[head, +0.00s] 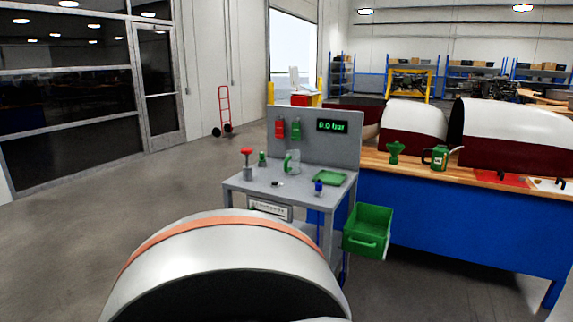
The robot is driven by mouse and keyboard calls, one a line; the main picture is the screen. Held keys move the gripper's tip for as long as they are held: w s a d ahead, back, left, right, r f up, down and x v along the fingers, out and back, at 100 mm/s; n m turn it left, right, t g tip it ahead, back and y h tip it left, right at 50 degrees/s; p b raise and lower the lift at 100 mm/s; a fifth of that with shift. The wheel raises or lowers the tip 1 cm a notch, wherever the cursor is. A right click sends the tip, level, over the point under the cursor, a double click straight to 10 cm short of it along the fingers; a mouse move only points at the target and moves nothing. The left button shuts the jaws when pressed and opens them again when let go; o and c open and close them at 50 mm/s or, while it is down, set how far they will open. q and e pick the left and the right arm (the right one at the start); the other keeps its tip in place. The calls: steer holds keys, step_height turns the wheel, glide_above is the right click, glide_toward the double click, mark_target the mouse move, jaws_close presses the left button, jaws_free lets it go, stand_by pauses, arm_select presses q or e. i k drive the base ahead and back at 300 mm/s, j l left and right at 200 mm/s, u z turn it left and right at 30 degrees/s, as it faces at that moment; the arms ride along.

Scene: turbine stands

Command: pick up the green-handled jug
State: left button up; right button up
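A light grey jug with a green handle (292,162) stands upright on the top of a grey workstation cart (238,184), in front of its back panel. Its handle is on the left side in the picture. Neither my left nor my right gripper is in the head view.
A red-topped device (247,163), a small green bottle (262,159), a green tray (328,178) and a blue-topped item (318,188) share the cart. A green bin (367,231) hangs at its right. A large silver shell (225,262) fills the near foreground. Floor is clear left.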

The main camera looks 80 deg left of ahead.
mark_target(292, 164)
steer(key=u, duration=2.6)
steer(key=i+u, duration=0.15)
steer(key=u, duration=0.25)
steer(key=i+l+u, duration=0.1)
steer(key=u, duration=0.3)
steer(key=i+l+u, duration=0.1)
steer(key=l+u, duration=0.25)
steer(key=i+l+u, duration=0.25)
steer(key=l, duration=0.25)
steer(key=i+l+u, duration=0.15)
steer(key=l, duration=0.15)
